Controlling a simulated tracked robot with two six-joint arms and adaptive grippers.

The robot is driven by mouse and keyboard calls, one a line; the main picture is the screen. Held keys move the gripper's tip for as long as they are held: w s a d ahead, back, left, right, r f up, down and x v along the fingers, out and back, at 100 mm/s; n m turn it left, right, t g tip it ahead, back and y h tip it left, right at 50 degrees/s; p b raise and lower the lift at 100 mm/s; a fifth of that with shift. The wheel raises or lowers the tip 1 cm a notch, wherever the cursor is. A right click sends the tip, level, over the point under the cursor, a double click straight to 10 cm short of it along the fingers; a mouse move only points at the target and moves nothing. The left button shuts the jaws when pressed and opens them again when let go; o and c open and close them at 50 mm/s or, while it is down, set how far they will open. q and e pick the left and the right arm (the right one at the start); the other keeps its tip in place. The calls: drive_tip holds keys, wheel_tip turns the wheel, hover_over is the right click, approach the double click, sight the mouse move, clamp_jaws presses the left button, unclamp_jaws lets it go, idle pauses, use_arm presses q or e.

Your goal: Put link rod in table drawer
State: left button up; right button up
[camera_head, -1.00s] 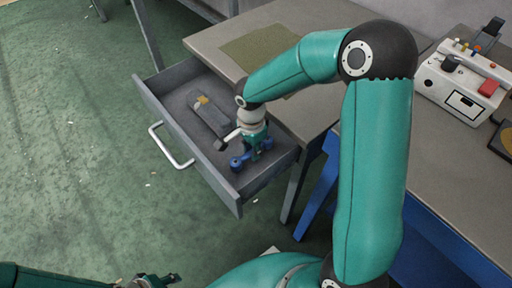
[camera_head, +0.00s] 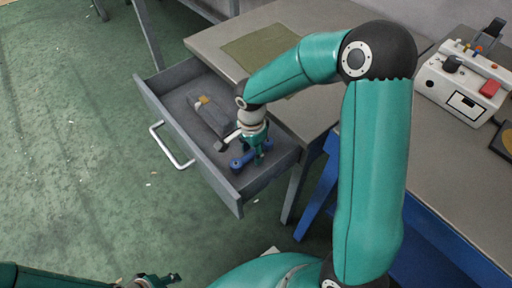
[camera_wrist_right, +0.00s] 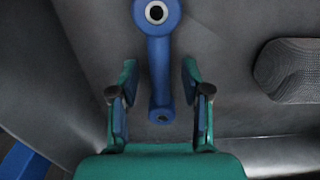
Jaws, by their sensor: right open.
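The link rod (camera_head: 239,162) is blue, with a ring at one end. It lies in the open table drawer (camera_head: 220,183), near the drawer's front right corner. My right gripper (camera_head: 257,157) is low in the drawer, over the rod. In the right wrist view, the rod (camera_wrist_right: 159,60) lies between the two spread fingers of the right gripper (camera_wrist_right: 158,85), with a gap on each side. The drawer floor (camera_wrist_right: 230,55) shows around it. My left gripper (camera_head: 158,281) shows only partly at the bottom edge; its jaws are not clear.
A dark grey tool (camera_head: 211,117) with a yellowish patch lies in the drawer, left of my gripper. The table (camera_head: 225,38) carries a green mat (camera_head: 262,46). A white control box (camera_head: 460,82) stands on the right bench.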

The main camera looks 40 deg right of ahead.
sight(252, 152)
wheel_tip(252, 152, up, 12)
drive_tip(key=p, duration=0.2)
drive_tip(key=shift+f, duration=0.1)
idle(0.5)
